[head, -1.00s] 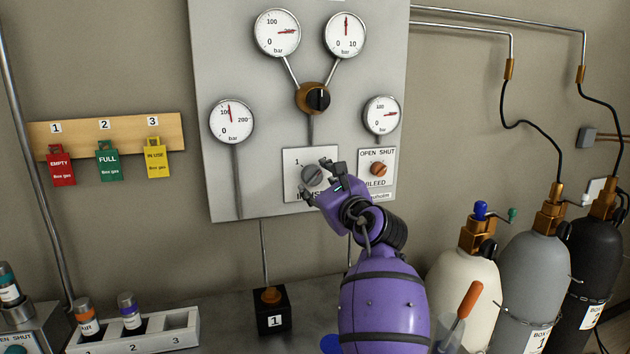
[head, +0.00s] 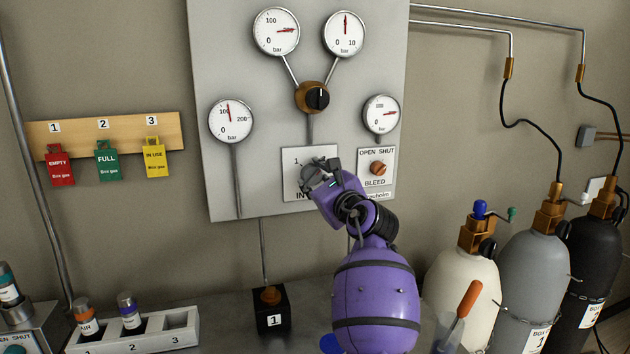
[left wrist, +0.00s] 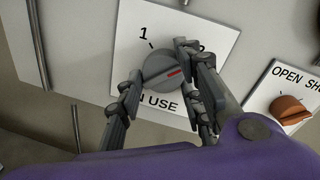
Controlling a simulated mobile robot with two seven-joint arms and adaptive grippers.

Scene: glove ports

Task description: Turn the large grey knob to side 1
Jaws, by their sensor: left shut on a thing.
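The large grey knob (left wrist: 163,68) sits on a white plate (left wrist: 215,42) marked 1 at upper left and IN USE below. A 2 at upper right is partly hidden by a finger. In the head view the gripper hides most of the knob. My right gripper is not in view.
The orange BLEED knob (head: 378,168) is close on the right. A brass selector (head: 313,97) and several gauges are above on the grey panel (head: 240,60).

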